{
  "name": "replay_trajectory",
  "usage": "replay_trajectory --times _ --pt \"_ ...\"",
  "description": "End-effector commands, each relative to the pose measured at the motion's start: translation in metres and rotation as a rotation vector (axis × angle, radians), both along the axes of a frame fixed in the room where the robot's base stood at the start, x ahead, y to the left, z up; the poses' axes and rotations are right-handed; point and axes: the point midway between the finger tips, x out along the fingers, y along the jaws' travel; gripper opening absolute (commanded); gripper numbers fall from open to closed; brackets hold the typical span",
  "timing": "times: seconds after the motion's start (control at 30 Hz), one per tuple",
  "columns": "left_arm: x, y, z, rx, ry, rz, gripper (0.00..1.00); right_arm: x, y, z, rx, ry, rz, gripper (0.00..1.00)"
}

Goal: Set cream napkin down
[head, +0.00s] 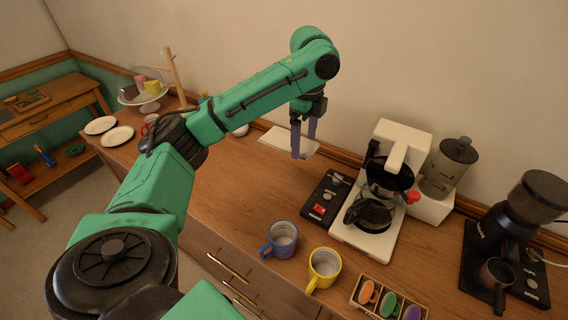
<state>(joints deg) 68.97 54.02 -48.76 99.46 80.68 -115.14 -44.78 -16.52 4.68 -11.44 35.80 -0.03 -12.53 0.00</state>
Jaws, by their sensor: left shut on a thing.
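The cream napkin (277,138) is a flat, pale folded piece at the back of the wooden counter, near the wall. My left gripper (303,150) reaches over from the left, points down and is shut on the napkin. My right gripper is not in view.
A black scale-like device (325,197) and a white coffee maker (375,210) stand right of the napkin. A blue mug (281,240) and yellow mug (323,268) are in front. A grinder (508,225) stands far right. Counter left of the blue mug (225,190) is clear.

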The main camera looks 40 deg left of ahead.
Motion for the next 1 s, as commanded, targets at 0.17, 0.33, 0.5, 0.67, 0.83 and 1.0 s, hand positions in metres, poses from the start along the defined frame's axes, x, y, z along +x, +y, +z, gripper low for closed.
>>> replay_trajectory --times 0.17,0.33,0.5,0.67,0.83,1.0 --pt "-0.002 0.0 -0.043 0.001 0.009 -0.001 0.36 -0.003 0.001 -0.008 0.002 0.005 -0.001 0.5" --pt "-0.003 0.0 -0.097 0.001 0.008 0.0 0.36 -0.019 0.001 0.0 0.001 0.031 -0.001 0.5" --pt "-0.003 0.0 -0.144 0.001 0.005 -0.001 0.36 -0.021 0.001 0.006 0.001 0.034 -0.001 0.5" --pt "-0.003 -0.001 -0.169 0.0 0.005 -0.001 0.36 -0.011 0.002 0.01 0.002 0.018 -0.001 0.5" --pt "-0.003 -0.001 -0.197 0.0 0.003 -0.002 0.36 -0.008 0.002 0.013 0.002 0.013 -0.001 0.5" --pt "-0.002 -0.001 -0.199 0.0 0.0 -0.002 0.36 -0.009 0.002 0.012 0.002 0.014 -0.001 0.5"
